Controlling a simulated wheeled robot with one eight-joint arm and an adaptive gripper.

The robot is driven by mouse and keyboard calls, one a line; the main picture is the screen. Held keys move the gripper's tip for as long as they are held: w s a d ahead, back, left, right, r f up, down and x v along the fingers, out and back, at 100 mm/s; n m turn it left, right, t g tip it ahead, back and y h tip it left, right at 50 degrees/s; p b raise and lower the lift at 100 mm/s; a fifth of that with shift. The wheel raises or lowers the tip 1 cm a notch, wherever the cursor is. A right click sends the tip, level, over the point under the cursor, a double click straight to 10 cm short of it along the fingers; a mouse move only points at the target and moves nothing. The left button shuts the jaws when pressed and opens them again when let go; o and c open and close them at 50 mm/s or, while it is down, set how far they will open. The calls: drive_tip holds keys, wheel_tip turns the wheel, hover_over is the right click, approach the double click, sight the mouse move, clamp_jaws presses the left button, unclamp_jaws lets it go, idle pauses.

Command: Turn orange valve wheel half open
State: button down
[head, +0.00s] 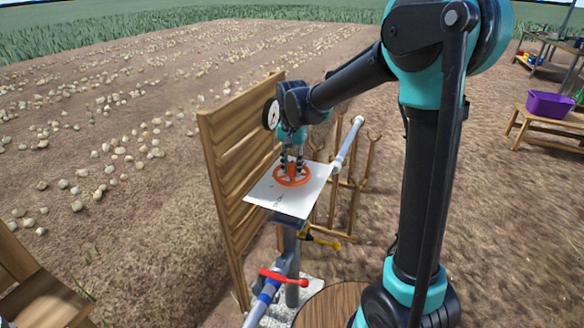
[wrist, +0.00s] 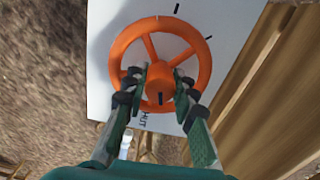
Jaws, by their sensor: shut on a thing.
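The orange valve wheel (head: 305,174) lies flat over a white marked plate (head: 267,190) on a grey post. In the wrist view the wheel (wrist: 119,45) fills the upper middle, with spokes, a hub and a dark mark near its lower rim. My gripper (head: 293,160) reaches down onto the wheel from above. In the wrist view my gripper (wrist: 161,82) has its two fingers either side of the hub area, shut on the wheel. The white plate (wrist: 240,20) carries dark tick marks and lettering ending in "HUT" near the wheel's lower edge. The exact contact is partly hidden by the fingers.
A slatted wooden panel (head: 228,150) stands just left of the plate. A round gauge (head: 271,114) is by the panel's top. Below are a red lever (head: 283,277) and a yellow lever (head: 320,238). A wooden rack (head: 354,190) with a pale tube stands right.

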sight(292, 163)
drive_tip(key=n, duration=1.4)
idle(0.5)
drive_tip(key=c, duration=1.2)
unclamp_jaws()
drive_tip(key=shift+r, duration=0.1)
wheel_tip(292, 163, up, 12)
drive_tip(key=shift+f, duration=0.1)
